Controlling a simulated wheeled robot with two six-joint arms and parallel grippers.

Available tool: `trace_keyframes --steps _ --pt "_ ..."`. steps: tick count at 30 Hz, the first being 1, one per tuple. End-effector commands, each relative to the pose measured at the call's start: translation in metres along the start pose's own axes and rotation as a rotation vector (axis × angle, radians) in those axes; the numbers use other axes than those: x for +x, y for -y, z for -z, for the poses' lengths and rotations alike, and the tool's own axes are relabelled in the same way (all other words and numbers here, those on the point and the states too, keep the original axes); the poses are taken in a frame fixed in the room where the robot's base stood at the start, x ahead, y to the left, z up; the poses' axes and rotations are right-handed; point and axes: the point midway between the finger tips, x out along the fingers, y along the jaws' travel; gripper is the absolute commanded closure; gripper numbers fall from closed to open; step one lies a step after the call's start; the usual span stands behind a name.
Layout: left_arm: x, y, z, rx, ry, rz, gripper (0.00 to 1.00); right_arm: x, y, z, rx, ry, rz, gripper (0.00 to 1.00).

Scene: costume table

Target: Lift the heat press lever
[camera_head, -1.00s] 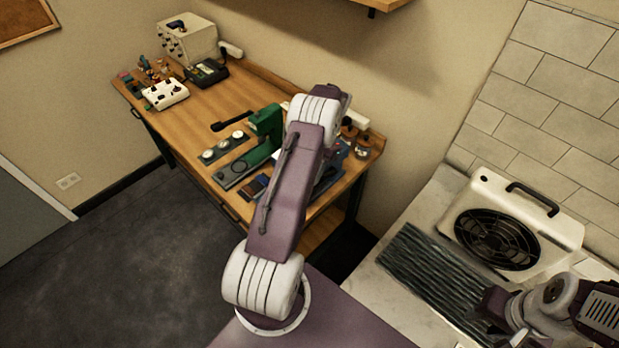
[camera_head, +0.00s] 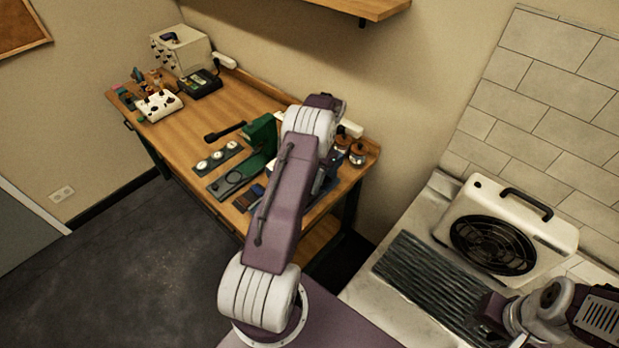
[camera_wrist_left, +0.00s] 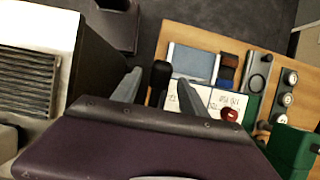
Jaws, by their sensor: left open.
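In the left wrist view, a black lever grip (camera_wrist_left: 160,72) stands between the two grey fingers of my left gripper (camera_wrist_left: 159,80). The fingers are apart, and I cannot tell whether either touches it. Beside it are a grey-blue plate (camera_wrist_left: 193,62) and white labelled panels with a red knob (camera_wrist_left: 229,115); these look like the heat press. In the head view my left arm hides most of this device and the left gripper. My right gripper (camera_head: 487,317) is at the lower right by a ribbed dark mat; its finger opening is unclear.
A green press (camera_head: 262,135) with a black handle stands on the wooden bench (camera_head: 195,128) beside the device. Two jars (camera_head: 350,152) stand at the bench's right end.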

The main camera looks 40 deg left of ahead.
Motion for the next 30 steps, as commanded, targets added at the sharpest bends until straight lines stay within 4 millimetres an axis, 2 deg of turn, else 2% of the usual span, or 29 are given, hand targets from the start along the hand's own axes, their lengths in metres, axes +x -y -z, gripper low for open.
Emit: trace_keyframes --steps 4,8,15,21,30 --pt "-0.015 0.0 0.004 -0.001 -0.006 0.003 0.49 0.013 0.0 -0.001 0.0 0.0 0.0 0.64" --pt "-0.042 0.0 0.005 0.0 -0.007 0.003 0.49 0.023 -0.001 -0.003 0.0 0.0 0.0 0.64" --pt "-0.078 0.0 0.004 0.001 -0.003 0.002 0.49 0.017 0.0 -0.002 0.0 0.0 0.0 0.64" --pt "-0.088 -0.001 0.004 0.002 -0.001 0.001 0.49 0.013 0.0 -0.001 0.0 0.0 0.0 0.64" --pt "-0.09 -0.001 0.004 0.002 0.0 0.001 0.49 0.013 0.0 -0.001 0.0 0.0 0.0 0.64"
